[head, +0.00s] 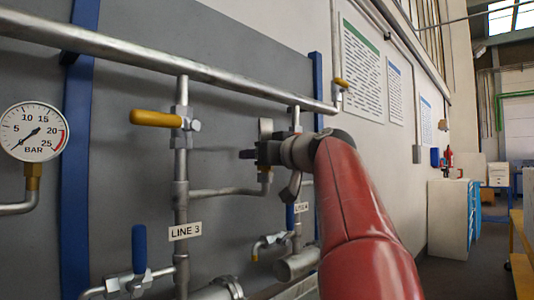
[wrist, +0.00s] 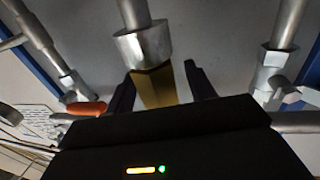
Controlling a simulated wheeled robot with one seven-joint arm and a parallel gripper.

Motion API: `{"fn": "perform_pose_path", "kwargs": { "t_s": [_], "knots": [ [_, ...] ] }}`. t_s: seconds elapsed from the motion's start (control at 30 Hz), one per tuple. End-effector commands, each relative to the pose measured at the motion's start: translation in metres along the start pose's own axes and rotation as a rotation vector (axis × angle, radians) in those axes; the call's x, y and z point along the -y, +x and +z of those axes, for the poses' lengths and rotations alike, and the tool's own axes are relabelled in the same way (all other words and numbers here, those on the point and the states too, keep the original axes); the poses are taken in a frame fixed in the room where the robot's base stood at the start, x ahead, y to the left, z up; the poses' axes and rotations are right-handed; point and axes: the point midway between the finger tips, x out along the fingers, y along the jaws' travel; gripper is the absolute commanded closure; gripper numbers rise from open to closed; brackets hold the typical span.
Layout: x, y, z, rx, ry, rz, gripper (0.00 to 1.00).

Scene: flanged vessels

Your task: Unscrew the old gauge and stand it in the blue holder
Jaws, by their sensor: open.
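A gauge (head: 265,128), seen almost edge-on in the head view, stands on a pipe elbow just behind my gripper (head: 252,154). My gripper hides its lower part. In the wrist view a brass stem (wrist: 157,88) stands below a steel socket (wrist: 143,45), between the two dark fingers of my gripper (wrist: 158,78). The fingers are open, one on each side of the stem, with a visible gap at least on the right. The gauge's dial is not readable. No blue holder can be made out in either view.
Another gauge (head: 33,131), marked BAR, is at the far left on its own brass stem. A yellow-handled valve (head: 157,118) and a blue-handled valve (head: 139,249) stick out from the LINE 3 pipe (head: 180,160). A long pipe (head: 130,52) runs above.

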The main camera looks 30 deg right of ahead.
Motion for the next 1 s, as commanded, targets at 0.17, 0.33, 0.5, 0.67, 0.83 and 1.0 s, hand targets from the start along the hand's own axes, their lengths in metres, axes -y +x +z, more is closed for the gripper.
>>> {"fn": "perform_pose_path", "kwargs": {
  "t_s": [0.17,0.33,0.5,0.67,0.83,1.0],
  "knots": [
    [0.0002,0.0003,0.0000,0.000,0.000,0.000,0.45],
    [0.0002,0.0001,0.0000,0.000,0.001,-0.001,0.61],
    [0.0002,0.0000,0.0000,0.000,0.001,0.000,0.83],
    [0.0002,-0.0003,-0.0006,-0.001,0.000,0.000,1.00],
    [-0.0020,-0.0001,0.0005,0.001,0.001,-0.112,1.00],
    [0.0002,-0.0005,0.0012,0.001,-0.002,-0.340,1.00]
  ]
}}
